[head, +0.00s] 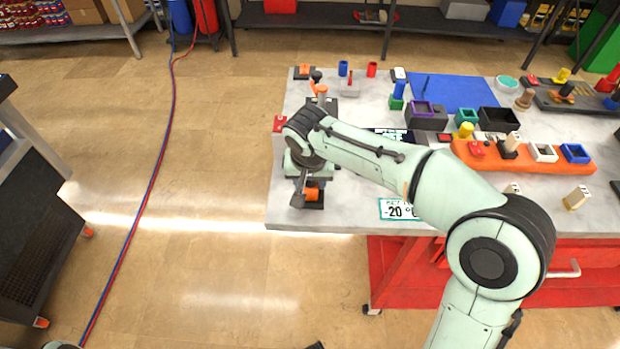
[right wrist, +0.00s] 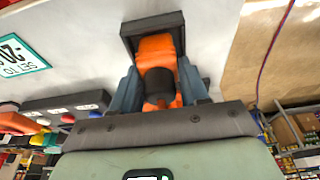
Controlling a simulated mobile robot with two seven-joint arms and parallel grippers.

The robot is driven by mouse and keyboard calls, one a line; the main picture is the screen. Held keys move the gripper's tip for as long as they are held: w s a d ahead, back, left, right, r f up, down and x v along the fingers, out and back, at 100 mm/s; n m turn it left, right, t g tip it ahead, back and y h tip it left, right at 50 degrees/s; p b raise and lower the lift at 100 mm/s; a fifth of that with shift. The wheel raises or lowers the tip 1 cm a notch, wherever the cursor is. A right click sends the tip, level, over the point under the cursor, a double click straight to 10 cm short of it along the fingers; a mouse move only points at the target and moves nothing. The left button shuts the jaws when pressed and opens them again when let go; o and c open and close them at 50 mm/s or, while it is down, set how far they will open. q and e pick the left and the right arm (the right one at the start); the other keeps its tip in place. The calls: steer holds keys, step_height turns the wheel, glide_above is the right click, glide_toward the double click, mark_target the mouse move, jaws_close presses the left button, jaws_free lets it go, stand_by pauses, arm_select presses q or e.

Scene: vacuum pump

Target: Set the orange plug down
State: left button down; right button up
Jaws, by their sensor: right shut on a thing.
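The orange plug (right wrist: 158,52) is between the two fingers of my right gripper (right wrist: 160,88), which is shut on it. A black cylindrical part shows on the plug's near side in the right wrist view. Beyond it is a dark square piece (right wrist: 150,24), which the plug meets or overlaps; I cannot tell whether it is seated there. In the head view the orange plug (head: 314,194) shows beside my right gripper (head: 306,188), at the table's front left corner. The fingers are mostly hidden by the wrist.
The grey table (head: 350,180) carries a "-20" sign (head: 399,209) right of the gripper. An orange tray (head: 540,170) with several parts, a blue mat (head: 455,89) and small bins stand farther right. Other upright parts stand close behind the wrist. Floor lies open left of the table.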

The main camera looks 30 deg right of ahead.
steer(key=shift+f, duration=0.15)
steer(key=o, duration=1.1)
steer(key=shift+r, duration=0.3)
steer(key=p+v, duration=0.2)
steer(key=v, duration=0.9)
steer(key=shift+a+r, duration=0.1)
steer(key=shift+r, duration=0.25)
